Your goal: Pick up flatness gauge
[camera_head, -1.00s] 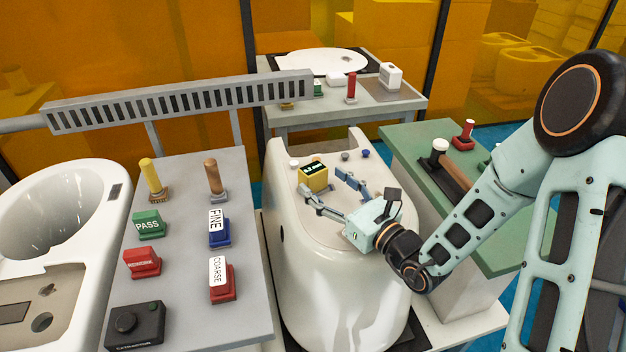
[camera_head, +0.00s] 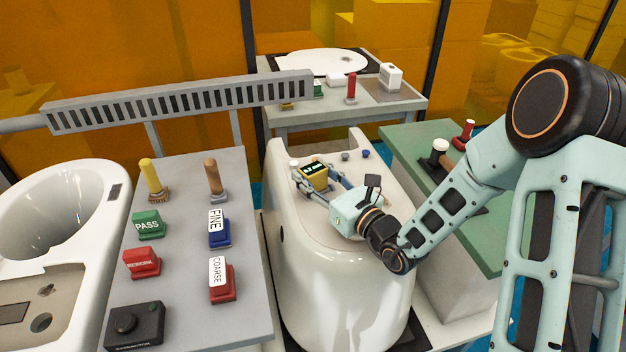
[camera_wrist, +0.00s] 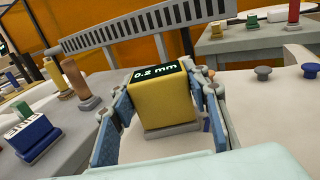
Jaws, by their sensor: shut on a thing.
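The flatness gauge (camera_head: 315,177) is a yellow block with a dark display on top and a grey base. It stands on the white toilet body (camera_head: 330,250). In the wrist view the gauge (camera_wrist: 166,100) fills the middle and its display reads "0.2 mm". My gripper (camera_head: 318,182) has its two blue-padded fingers on either side of the gauge. In the wrist view my gripper (camera_wrist: 165,95) is shut on it, with the fingertips near its left and right sides. Whether the base touches the ceramic is hard to tell.
A grey table (camera_head: 185,260) at left carries stamps, labelled blocks and a black box (camera_head: 135,326). A green bench (camera_head: 440,190) stands at right with tools. Small knobs sit behind the gauge. A slatted rail (camera_head: 180,101) runs behind at left.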

